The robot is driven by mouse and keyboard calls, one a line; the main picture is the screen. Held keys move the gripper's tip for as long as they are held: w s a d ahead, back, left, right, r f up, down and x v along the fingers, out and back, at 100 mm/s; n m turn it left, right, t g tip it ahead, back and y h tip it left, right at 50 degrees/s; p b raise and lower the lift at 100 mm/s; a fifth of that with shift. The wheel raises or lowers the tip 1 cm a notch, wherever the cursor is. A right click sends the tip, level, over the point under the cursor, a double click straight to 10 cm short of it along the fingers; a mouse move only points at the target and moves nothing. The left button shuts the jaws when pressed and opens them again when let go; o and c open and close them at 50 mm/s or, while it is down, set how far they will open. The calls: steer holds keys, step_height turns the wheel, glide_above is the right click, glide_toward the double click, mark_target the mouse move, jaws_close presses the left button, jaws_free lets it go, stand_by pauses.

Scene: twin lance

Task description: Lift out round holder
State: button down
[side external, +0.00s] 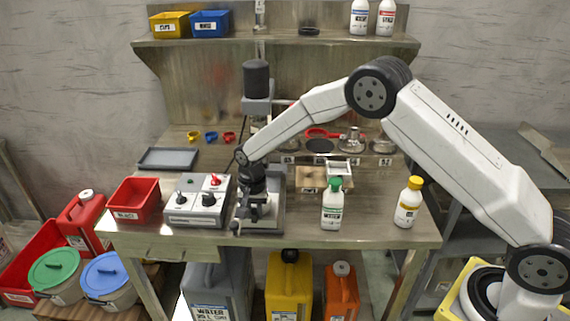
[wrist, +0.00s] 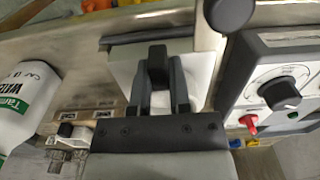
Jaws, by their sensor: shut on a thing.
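My gripper (side external: 252,208) is low at the front of the upright press-like machine (side external: 257,85), over its grey tray base (side external: 277,222). In the wrist view my gripper (wrist: 160,95) has its two dark fingers closed on a dark, block-like handle (wrist: 157,62). A pale flat surface lies beneath it. No round outline shows at the handle, so I cannot tell whether it belongs to the round holder. Round metal pieces (side external: 352,140) stand along the back of the bench, apart from my gripper.
A grey control box (side external: 197,203) stands close left of my gripper; its knob panel also shows in the wrist view (wrist: 285,85). A red bin (side external: 134,201) is farther left. A green-capped bottle (side external: 332,206) and a yellow-capped bottle (side external: 408,203) stand to the right.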

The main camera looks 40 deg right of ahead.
steer(key=shift+r, duration=0.55)
step_height(320, 180, up, 2)
steer(key=s+d+r, duration=0.2)
steer(key=s+r, duration=0.7)
steer(key=s, duration=0.5)
steer(key=shift+r, duration=0.35)
